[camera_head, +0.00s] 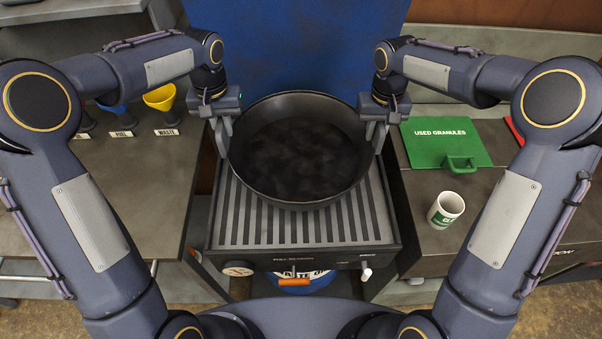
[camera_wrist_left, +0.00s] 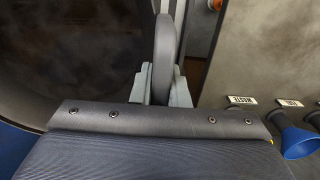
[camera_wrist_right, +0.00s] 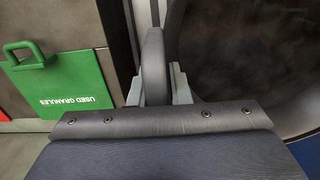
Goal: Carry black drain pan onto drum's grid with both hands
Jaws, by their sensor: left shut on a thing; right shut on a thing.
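The round black drain pan (camera_head: 300,193) is over the ribbed grid (camera_head: 235,215) of the drum unit, with dark contents inside. Whether its base touches the grid or hangs just above it, I cannot tell. The pan looks about level.
A green lid marked "USED GRANULES" (camera_head: 440,148) and a white-green mug (camera_head: 445,209) are on the right bench. Yellow (camera_head: 159,97) and blue funnels stand on the left bench with labels. A blue panel (camera_head: 295,45) rises behind the pan. A blue drum (camera_head: 300,284) shows below the grid.

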